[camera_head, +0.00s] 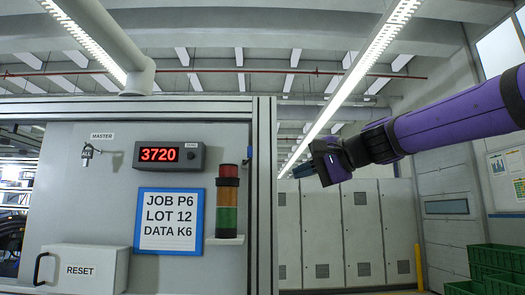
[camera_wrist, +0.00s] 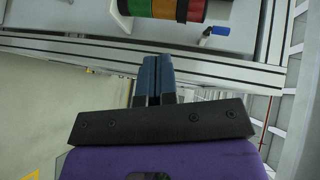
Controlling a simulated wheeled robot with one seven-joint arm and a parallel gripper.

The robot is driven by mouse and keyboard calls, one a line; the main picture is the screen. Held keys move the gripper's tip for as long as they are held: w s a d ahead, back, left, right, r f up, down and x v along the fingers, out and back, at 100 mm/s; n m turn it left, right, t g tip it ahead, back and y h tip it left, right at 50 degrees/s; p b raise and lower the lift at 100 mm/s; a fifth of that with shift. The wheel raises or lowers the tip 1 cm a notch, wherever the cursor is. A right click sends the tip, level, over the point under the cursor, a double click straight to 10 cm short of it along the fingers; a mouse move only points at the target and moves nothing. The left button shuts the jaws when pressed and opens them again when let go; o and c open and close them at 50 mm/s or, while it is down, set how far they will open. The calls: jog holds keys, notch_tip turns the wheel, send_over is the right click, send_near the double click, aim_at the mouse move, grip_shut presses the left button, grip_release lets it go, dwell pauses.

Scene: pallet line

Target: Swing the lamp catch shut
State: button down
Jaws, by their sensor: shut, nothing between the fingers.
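The lamp catch (camera_head: 249,154) is a small blue-tipped piece on the grey panel, just right of the stack lamp (camera_head: 228,200). In the wrist view the catch (camera_wrist: 214,32) shows as a blue lever standing out beside the red end of the lamp (camera_wrist: 165,9). I cannot tell how far it is swung. My gripper (camera_head: 300,170) is to the right of the panel's frame, apart from the catch. In the wrist view its two blue fingers (camera_wrist: 158,60) are together and empty, with the catch beyond them to the upper right.
The aluminium frame post (camera_head: 264,200) stands between my gripper and the catch. The panel also carries a red 3720 display (camera_head: 168,155), a job sign (camera_head: 168,220), a master key switch (camera_head: 89,153) and a RESET box (camera_head: 85,268). Grey cabinets (camera_head: 345,230) stand behind.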

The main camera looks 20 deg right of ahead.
jog(key=w+d+r+m+t+y, duration=0.1)
jog(key=w+d+r+m+t, duration=0.1)
jog(key=r, duration=0.5)
jog(key=shift+w+d+r, duration=0.2)
jog(key=shift+w+r, duration=0.2)
jog(key=shift+w, duration=0.15)
jog(key=x, duration=1.4)
jog(key=shift+r, duration=0.25)
